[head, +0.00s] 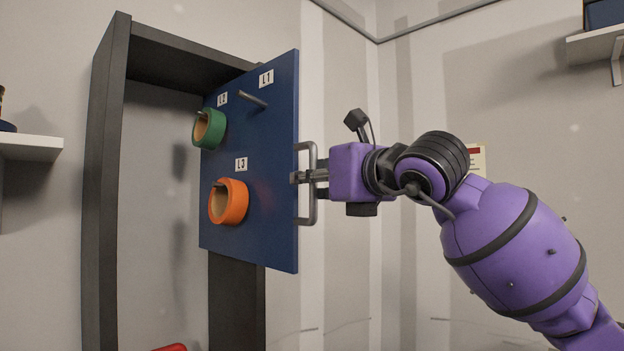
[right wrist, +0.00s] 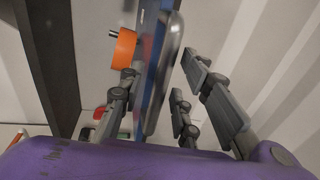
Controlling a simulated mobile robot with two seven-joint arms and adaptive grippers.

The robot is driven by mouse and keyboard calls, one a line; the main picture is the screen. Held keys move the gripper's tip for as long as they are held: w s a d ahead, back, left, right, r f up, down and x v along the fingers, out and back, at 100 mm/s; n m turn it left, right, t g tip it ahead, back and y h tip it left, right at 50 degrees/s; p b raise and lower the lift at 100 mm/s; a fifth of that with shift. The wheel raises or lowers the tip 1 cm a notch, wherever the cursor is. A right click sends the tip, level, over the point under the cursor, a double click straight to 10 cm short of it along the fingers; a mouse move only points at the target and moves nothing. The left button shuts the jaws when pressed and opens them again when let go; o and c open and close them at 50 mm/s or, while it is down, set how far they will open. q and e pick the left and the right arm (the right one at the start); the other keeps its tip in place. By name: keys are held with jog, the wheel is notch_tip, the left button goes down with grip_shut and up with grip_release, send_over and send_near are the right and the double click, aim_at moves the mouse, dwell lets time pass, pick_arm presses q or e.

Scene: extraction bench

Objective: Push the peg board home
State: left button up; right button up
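The peg board (head: 270,185) is a dark blue upright panel standing out at an angle from a dark grey frame (head: 105,200). It has pegs labelled L1, L2 and L3. A green ring (head: 209,128) hangs at L2 and an orange ring (head: 229,202) at L3; the L1 peg (head: 252,99) is bare. A grey handle (head: 309,212) is on the board's right edge. My right gripper (head: 300,177) is at this handle. In the right wrist view, the handle (right wrist: 168,75) lies between the open fingers, with gaps visible. My left gripper is out of view.
A white shelf (head: 30,147) is on the left wall and another shelf (head: 597,45) is high at the right. A red object (head: 171,347) shows at the bottom edge. The frame's opening left of the board looks empty.

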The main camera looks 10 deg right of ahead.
jog(key=v, duration=1.1)
jog(key=shift+s, duration=0.35)
jog(key=shift+d, duration=0.15)
